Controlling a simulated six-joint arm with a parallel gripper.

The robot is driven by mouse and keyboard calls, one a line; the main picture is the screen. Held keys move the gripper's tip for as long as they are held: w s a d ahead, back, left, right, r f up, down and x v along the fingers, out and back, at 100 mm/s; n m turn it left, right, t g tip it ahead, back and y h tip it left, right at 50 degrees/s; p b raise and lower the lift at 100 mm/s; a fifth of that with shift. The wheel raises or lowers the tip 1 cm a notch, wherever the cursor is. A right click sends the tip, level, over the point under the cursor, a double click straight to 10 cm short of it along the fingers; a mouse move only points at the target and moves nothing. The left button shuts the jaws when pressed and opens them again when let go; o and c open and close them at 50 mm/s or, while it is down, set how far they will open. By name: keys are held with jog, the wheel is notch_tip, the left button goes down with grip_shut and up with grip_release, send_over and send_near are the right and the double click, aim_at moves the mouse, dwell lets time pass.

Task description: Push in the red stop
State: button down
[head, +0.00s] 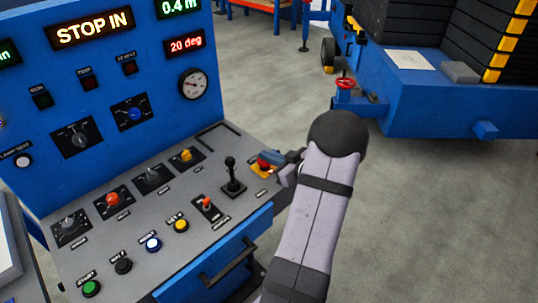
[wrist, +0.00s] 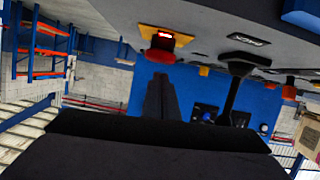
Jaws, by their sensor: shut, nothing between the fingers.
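The red stop (head: 263,165) is a red button on a yellow plate at the right end of the grey console, partly covered by my gripper in the head view. In the wrist view, which is upside down, the red stop (wrist: 160,52) shows a lit red ring below its yellow plate (wrist: 166,34). My gripper (head: 272,157) is shut and empty, with its tips at the stop. The wrist view shows the shut dark fingers (wrist: 160,80) close to the stop; whether they touch it I cannot tell. The display (head: 94,28) reads "STOP IN".
A black joystick (head: 232,174) stands just left of the stop. Knobs, a red-tipped toggle (head: 206,203) and coloured buttons such as the yellow one (head: 181,225) fill the console. A drawer handle (head: 230,262) sticks out in front. Open floor lies to the right, before a blue machine (head: 420,110).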

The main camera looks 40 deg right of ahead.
jog(key=r+v, duration=0.2)
jog(key=v, duration=0.8)
jog(key=shift+r, duration=0.35)
jog(key=shift+f, duration=0.1)
